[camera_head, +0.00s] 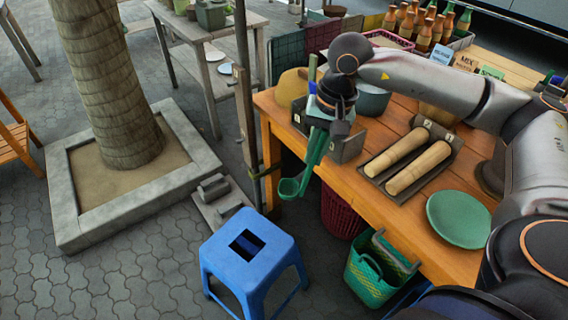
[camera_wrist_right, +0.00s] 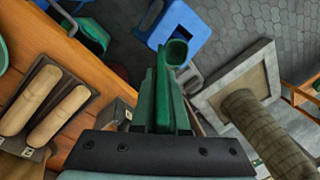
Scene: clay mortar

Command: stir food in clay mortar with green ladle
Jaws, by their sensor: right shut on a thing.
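The green ladle (camera_head: 289,188) is held in my right gripper (camera_head: 322,128), bowl hanging low past the table's left edge, above the paving. Its handle sticks up above the gripper. In the right wrist view the ladle's bowl (camera_wrist_right: 177,52) shows beyond the right gripper (camera_wrist_right: 163,100), which is shut on it. A tan rounded vessel (camera_head: 292,87) stands at the table's far left corner, and another tan vessel (camera_head: 438,114) is partly hidden behind my right arm. I cannot tell which is the clay mortar, and no food is visible. My left gripper is out of view.
On the wooden table (camera_head: 413,210) are a grey pot (camera_head: 372,99), a dark holder (camera_head: 346,148), two wooden pestles (camera_head: 418,169) on a tray and a green plate (camera_head: 459,219). A blue stool (camera_head: 250,252) and green basket (camera_head: 368,277) stand below.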

